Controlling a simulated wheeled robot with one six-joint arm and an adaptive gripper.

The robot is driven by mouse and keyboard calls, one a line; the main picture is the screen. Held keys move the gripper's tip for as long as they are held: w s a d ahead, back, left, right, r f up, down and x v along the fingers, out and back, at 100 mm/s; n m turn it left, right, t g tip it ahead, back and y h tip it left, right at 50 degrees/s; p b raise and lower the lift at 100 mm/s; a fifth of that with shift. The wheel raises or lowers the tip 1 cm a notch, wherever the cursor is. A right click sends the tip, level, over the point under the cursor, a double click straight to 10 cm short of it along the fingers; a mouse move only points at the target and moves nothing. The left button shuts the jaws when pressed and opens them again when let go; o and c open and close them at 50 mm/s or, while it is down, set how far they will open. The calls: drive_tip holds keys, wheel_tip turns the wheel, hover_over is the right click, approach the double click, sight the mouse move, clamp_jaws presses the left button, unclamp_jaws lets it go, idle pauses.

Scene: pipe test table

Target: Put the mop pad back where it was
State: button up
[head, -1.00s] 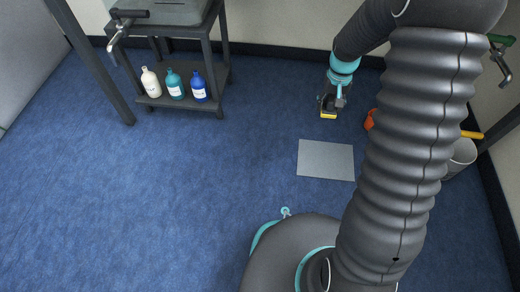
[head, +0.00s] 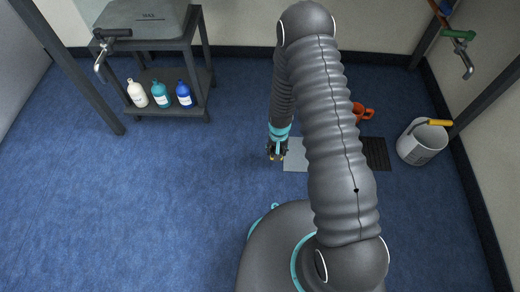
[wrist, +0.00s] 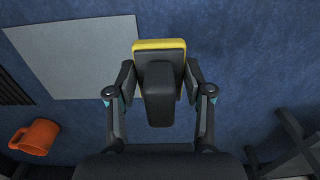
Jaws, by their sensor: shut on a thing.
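My gripper (head: 277,153) is shut on a black block with a yellow end (wrist: 160,88), which shows between the fingers in the wrist view. I cannot tell for sure whether this is the mop pad. In the head view the gripper is left of a flat light grey sheet (head: 295,158) on the floor; my arm covers the sheet's right part. The grey sheet also shows at upper left in the wrist view (wrist: 75,60), apart from the held block. The held block is small and mostly hidden in the head view.
A dark ribbed mat (head: 376,153) lies right of the grey sheet. An orange mug (head: 363,111) is behind it. A grey bucket with a yellow handle (head: 422,142) stands at right. A dark rack (head: 203,75) with three bottles stands at back left. Blue floor at left is clear.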

hover_over(260, 153)
wheel_tip(260, 153, down, 6)
drive_tip(key=shift+r+b, duration=0.2)
drive_tip(key=shift+b, duration=0.1)
drive_tip(key=shift+w+a+f, duration=0.1)
drive_tip(key=shift+f, duration=1.9)
drive_tip(key=shift+f+b, duration=0.15)
drive_tip(key=shift+b, duration=0.2)
drive_tip(key=o, duration=1)
